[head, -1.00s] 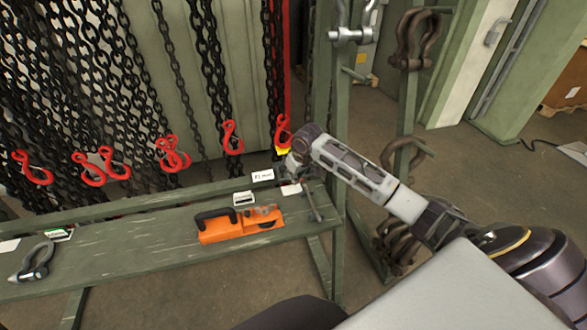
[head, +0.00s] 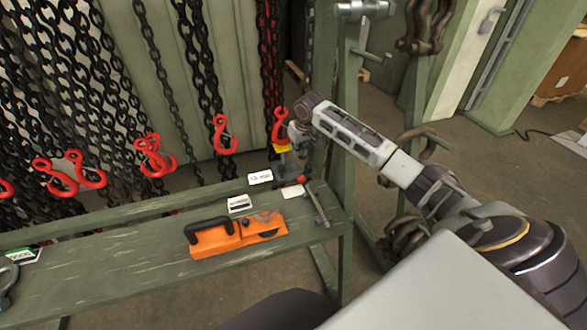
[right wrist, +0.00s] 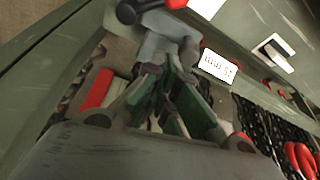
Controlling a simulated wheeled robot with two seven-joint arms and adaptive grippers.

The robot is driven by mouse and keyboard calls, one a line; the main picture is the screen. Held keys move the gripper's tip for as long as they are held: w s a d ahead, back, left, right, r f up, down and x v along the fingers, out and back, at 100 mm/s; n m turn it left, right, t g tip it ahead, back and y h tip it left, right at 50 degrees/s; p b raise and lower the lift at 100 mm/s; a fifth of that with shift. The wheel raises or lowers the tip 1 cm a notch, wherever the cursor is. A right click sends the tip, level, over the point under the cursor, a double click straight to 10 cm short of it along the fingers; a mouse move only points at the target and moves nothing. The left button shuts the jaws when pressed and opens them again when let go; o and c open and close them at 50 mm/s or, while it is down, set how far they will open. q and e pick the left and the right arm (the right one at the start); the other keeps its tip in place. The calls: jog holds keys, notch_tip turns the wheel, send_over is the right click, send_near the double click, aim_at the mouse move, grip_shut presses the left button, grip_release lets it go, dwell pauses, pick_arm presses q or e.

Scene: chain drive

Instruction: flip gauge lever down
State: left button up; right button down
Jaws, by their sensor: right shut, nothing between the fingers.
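My right gripper (head: 291,168) points down over the right end of the green bench, beside a small dark device with a red part (head: 301,179). In the right wrist view its fingers (right wrist: 172,95) are together with nothing held, close to a grey metal piece (right wrist: 160,45). A dark-knobbed rod (right wrist: 140,9) shows past the fingertips. A metal rod (head: 318,204) lies by the bench's right end in the head view. I cannot tell which part is the gauge lever, or whether the fingers touch it. My left gripper is not in view.
An orange tool with a black handle (head: 237,235) lies on the green bench (head: 120,265), near white labels (head: 260,178). Chains with red hooks (head: 224,135) hang behind. A green post with shackles (head: 417,110) stands right. The bench's middle left is clear.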

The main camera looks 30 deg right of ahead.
jog(key=x, duration=0.7)
jog(key=shift+w+d+f, duration=0.1)
jog(key=shift+w+d, duration=0.05)
jog(key=shift+w, duration=0.05)
jog(key=shift+w+f, duration=0.25)
jog(key=shift+f, duration=0.35)
jog(key=shift+b+x, duration=0.3)
jog(key=shift+x, duration=0.45)
jog(key=shift+s, duration=0.6)
jog(key=shift+s+f+p, duration=0.2)
jog(key=shift+s+p, duration=0.1)
jog(key=shift+s, duration=0.5)
jog(key=shift+s+f, duration=0.1)
jog(key=shift+s, duration=0.45)
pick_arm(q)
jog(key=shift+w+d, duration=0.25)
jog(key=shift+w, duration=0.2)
